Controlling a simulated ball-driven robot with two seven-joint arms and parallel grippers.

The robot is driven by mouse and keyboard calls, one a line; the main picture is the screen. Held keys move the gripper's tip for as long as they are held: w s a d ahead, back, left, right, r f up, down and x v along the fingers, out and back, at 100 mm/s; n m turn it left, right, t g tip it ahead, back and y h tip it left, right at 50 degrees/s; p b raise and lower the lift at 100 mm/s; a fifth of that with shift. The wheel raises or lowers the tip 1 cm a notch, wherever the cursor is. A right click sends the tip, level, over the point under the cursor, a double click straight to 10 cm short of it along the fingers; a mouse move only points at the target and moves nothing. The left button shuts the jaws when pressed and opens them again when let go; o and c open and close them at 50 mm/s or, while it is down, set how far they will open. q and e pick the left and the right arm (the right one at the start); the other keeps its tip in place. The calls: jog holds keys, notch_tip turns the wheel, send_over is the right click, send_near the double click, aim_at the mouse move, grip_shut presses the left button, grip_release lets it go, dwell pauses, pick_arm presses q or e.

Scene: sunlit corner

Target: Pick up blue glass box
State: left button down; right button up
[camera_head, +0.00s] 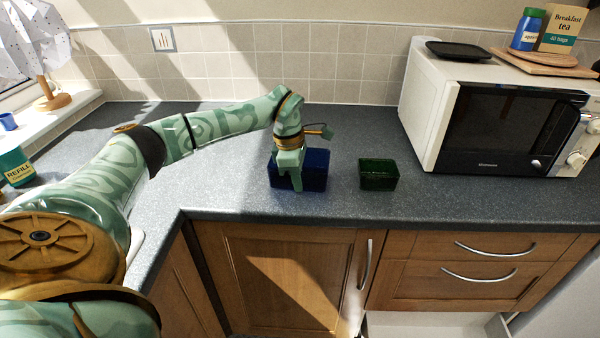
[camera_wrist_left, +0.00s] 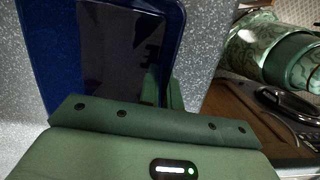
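The blue glass box (camera_head: 315,172) stands on the grey worktop, left of a dark green glass box. My left gripper (camera_head: 289,178) is over its front left part, with green fingers pointing down and hiding some of it. In the left wrist view the blue box (camera_wrist_left: 50,50) fills the upper left, with a dark panel inside its blue rim. The gripper (camera_wrist_left: 165,95) reaches the box's right edge there. I cannot tell whether the fingers grip the wall or only stand beside it. The right gripper is not in view.
The green glass box (camera_head: 378,174) stands close by on the right. A white microwave (camera_head: 420,110) is further right, with a tea box (camera_head: 563,28) and jar (camera_head: 527,30) on top. The worktop (camera_head: 220,190) is clear in front, above wooden cupboards (camera_head: 290,270).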

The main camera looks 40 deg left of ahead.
pick_arm(q)
jog(key=shift+s+d+f, duration=0.1)
jog(key=shift+s, duration=0.05)
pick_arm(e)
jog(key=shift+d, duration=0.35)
